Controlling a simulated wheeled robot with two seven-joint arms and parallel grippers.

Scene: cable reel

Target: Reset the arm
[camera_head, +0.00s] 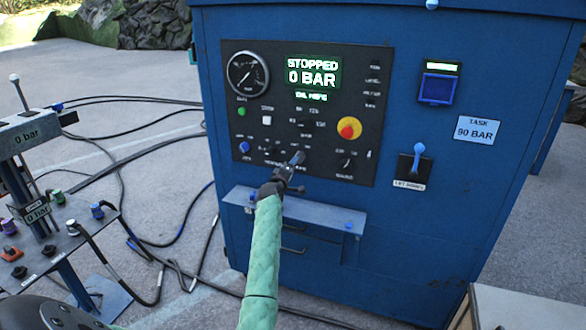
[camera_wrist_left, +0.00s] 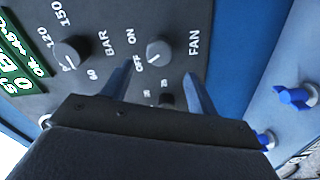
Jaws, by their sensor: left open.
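My left gripper (camera_head: 294,163) reaches from the bottom of the head view, on an arm in a green sleeve, to the lower part of the black control panel (camera_head: 370,75). In the left wrist view its two fingers (camera_wrist_left: 160,85) are apart, close to the panel. A small dark knob (camera_wrist_left: 166,99) shows between them, partly hidden by the gripper body; I cannot tell whether they touch it. A fan knob (camera_wrist_left: 159,51) and a bar dial knob (camera_wrist_left: 70,52) lie just beyond the fingertips. My right gripper is not in view.
The blue cabinet (camera_head: 440,230) carries a display (camera_head: 313,71) reading STOPPED 0 BAR, a gauge (camera_head: 247,74) and a red-yellow stop button (camera_head: 349,128). A shelf (camera_head: 320,213) juts out below the panel. A valve stand (camera_head: 50,235) and hoses are at left.

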